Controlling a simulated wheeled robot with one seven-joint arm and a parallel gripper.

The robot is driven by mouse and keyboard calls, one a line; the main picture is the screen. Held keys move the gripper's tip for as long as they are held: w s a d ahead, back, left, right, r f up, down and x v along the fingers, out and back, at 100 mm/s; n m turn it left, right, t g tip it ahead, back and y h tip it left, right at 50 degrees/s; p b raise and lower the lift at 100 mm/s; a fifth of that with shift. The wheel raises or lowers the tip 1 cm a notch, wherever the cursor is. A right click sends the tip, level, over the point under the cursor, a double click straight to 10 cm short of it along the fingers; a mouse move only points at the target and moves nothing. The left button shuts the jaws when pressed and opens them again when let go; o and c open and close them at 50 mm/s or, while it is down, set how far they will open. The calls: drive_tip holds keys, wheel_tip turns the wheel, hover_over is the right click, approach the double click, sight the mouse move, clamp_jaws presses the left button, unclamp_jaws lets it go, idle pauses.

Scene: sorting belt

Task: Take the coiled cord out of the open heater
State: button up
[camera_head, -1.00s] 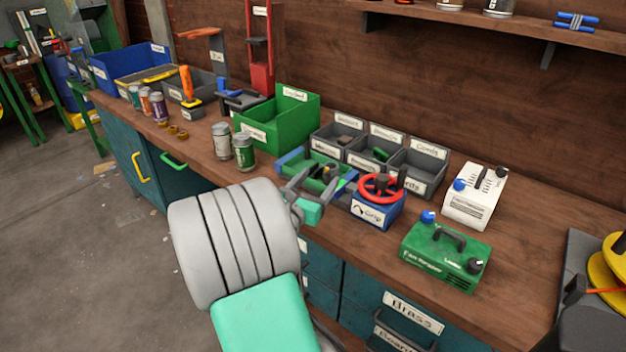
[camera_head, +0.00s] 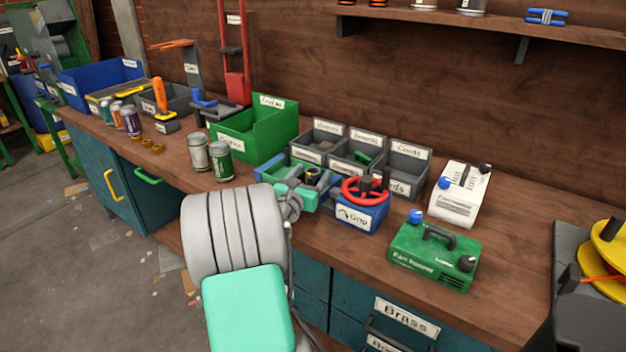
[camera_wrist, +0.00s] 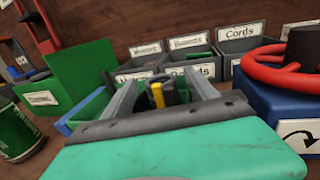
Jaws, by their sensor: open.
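The open heater is a low green and blue box (camera_head: 268,169) on the bench, partly hidden behind my arm. In the wrist view its green and blue left side (camera_wrist: 82,112) shows beyond my gripper. A dark looped thing with a yellow band, which looks like the coiled cord (camera_wrist: 157,95), stands between my fingers; in the head view it is small (camera_head: 312,175). My gripper (camera_wrist: 163,83) is open, with one grey finger on each side of the cord. Whether either finger touches it I cannot tell. The cord's lower part is hidden behind the gripper body.
A blue box with a red wheel (camera_head: 362,216) stands close to the right of the heater. Grey labelled bins (camera_head: 408,163), one marked Cords, stand behind. A green bin (camera_head: 236,147) and two cans (camera_head: 221,161) are at left. A green device (camera_head: 430,255) is at right.

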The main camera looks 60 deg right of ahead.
drive_tip(key=shift+d, duration=0.4)
clamp_jaws()
idle(0.4)
